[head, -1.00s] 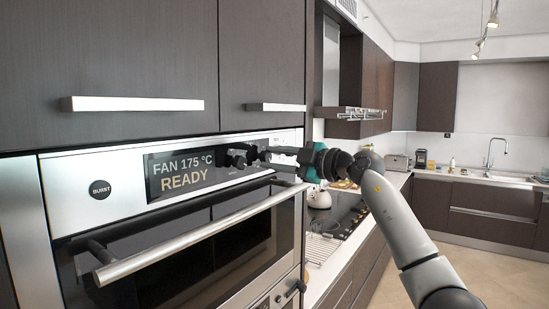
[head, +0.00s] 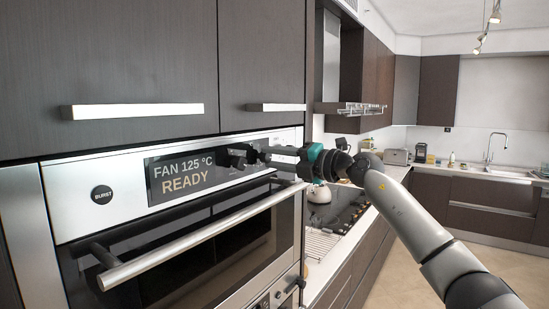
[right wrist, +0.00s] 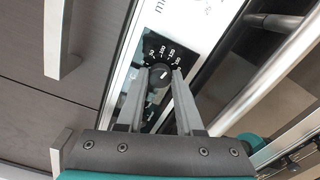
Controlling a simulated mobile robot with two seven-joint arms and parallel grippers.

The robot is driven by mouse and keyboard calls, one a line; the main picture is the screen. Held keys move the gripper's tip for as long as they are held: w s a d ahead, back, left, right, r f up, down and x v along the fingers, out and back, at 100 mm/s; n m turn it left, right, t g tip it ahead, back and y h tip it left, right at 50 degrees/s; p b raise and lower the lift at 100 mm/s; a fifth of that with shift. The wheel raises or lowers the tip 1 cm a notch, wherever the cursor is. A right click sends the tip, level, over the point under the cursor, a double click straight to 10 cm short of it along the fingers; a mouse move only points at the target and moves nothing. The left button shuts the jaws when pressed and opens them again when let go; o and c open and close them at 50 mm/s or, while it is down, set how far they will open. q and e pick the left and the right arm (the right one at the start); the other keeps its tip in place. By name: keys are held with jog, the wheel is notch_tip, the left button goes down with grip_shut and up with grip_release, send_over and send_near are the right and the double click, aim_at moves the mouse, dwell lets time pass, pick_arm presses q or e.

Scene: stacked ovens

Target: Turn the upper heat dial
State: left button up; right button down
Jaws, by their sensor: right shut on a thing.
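The upper heat dial (right wrist: 160,76) is a round black knob on a black patch with white numbers, seen in the right wrist view. My right gripper (right wrist: 161,73) has its two grey fingers on either side of this knob and is shut on it. In the head view my right gripper (head: 250,155) reaches in from the right to the upper oven's panel and hides the dial there. The upper oven's display (head: 190,175) reads FAN 125 °C READY. My left gripper is not in view.
The upper oven's long bar handle (head: 205,236) sticks out below the panel. Cabinet handles (head: 132,109) jut out above it. A hob (head: 345,218) and a kettle (head: 318,194) are on the counter to the right. The floor at the right is clear.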

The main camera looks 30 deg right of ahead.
jog(key=n, duration=0.4)
jog(key=shift+n, duration=0.3)
jog(key=n+b, duration=0.1)
jog(key=n, duration=0.4)
jog(key=shift+b, duration=0.35)
jog(key=n+b, duration=0.1)
jog(key=n, duration=0.4)
jog(key=shift+n, duration=0.4)
jog(key=shift+n+b, duration=0.9)
jog(key=shift+n, duration=1.7)
jog(key=c, duration=0.5)
grip_release()
jog(key=shift+c, duration=0.2)
jog(key=shift+s, duration=0.1)
